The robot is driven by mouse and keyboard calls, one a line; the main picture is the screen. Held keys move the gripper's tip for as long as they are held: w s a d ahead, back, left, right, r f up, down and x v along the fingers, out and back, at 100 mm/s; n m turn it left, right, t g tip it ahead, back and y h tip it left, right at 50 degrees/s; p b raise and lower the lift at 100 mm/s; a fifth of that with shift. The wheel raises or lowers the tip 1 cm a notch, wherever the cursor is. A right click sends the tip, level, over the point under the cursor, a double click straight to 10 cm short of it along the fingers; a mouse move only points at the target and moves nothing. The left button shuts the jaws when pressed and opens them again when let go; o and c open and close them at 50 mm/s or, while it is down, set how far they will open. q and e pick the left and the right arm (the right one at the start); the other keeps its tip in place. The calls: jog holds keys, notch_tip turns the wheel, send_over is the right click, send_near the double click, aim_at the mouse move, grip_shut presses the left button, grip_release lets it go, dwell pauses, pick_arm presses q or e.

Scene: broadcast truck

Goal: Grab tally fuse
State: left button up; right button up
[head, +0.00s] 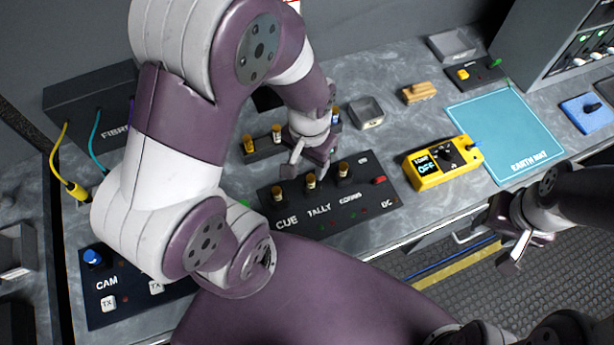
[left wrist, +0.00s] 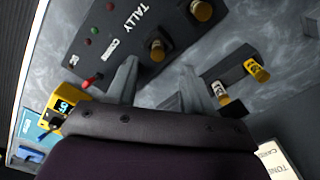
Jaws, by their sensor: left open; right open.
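The tally fuse (head: 311,186) is an amber cylinder standing upright in the dark panel (head: 340,218), in the middle of a row with the cue fuse (head: 278,195) and comms fuse (head: 344,169). My left gripper (head: 309,168) is open and empty, just behind the tally fuse in the head view. My right gripper (head: 512,244) is open and empty beyond the desk's front edge.
A rack with spare fuses (head: 250,143) stands behind the panel. A grey tray (head: 366,114) is behind to the right. A yellow meter reading OFF (head: 440,164) and the teal earth mat (head: 507,130) are to the right. My left arm hides part of the desk.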

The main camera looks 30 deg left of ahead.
aim_at(311, 178)
pick_arm(q)
jog(key=f, duration=0.5)
jog(key=shift+w+d+f, duration=0.3)
jog(key=shift+w+d, duration=0.05)
jog(key=shift+s+a+f, duration=0.1)
jog(key=shift+s+f, duration=0.05)
jog(key=shift+f, duration=0.05)
jog(key=shift+a, duration=0.2)
jog(key=shift+d, duration=0.15)
grip_shut()
jog(key=shift+r, duration=0.1)
